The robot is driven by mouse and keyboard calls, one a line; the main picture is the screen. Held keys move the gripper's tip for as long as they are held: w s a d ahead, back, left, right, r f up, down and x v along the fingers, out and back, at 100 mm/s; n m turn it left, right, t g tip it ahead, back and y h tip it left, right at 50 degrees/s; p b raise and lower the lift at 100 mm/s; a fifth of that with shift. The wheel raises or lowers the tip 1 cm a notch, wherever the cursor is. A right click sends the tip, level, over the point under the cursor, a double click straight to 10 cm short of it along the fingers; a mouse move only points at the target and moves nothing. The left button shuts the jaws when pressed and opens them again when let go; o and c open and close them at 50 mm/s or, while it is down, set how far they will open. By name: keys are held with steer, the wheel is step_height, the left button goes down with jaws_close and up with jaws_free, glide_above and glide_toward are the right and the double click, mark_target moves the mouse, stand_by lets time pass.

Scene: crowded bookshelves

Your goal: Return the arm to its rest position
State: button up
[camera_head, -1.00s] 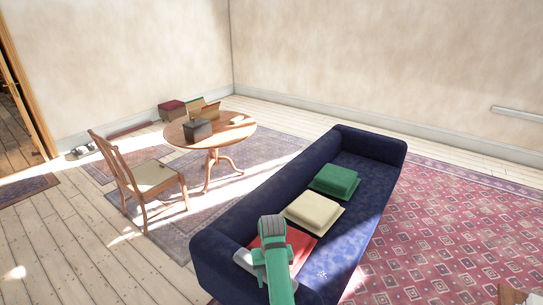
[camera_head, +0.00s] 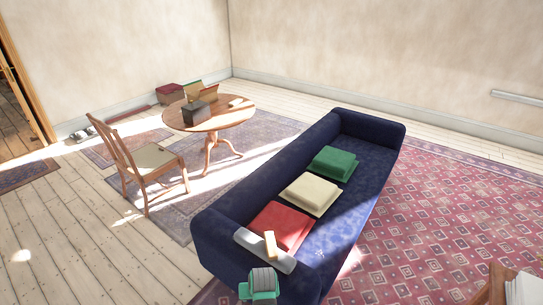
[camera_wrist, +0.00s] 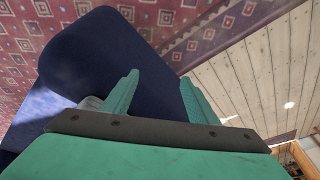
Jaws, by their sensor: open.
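My gripper (camera_wrist: 160,95) shows in the wrist view with its two green fingers spread apart and nothing between them. Behind the fingers is the dark blue sofa (camera_wrist: 95,60). In the head view, a green and grey part of my arm shows low in the frame, in front of the near end of the sofa (camera_head: 225,238). The gripper's fingers cannot be made out there.
Red (camera_head: 281,222), cream (camera_head: 310,192) and green (camera_head: 335,160) cushions lie on the sofa. A round table (camera_head: 225,120) and chair (camera_head: 150,160) stand left. A wooden piece of furniture (camera_head: 490,290) is at lower right.

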steer(key=s+a+f+t, duration=0.25)
steer(key=s+f, duration=0.25)
steer(key=s, duration=0.5)
steer(key=s+d+r+m+t, duration=0.2)
steer(key=s+t, duration=0.2)
steer(key=s, duration=0.8)
steer(key=s+d+r+t, duration=0.2)
steer(key=s+d+r, duration=0.1)
steer(key=s+r, duration=0.6)
steer(key=s+d+r+t+h, duration=0.1)
steer(key=s+d+r+t, duration=0.2)
steer(key=s+r, duration=0.7)
step_height(320, 180, up, 6)
steer(key=shift+f+n+t+h, duration=0.2)
steer(key=shift+n+t+h, duration=0.1)
steer(key=shift+t, duration=0.05)
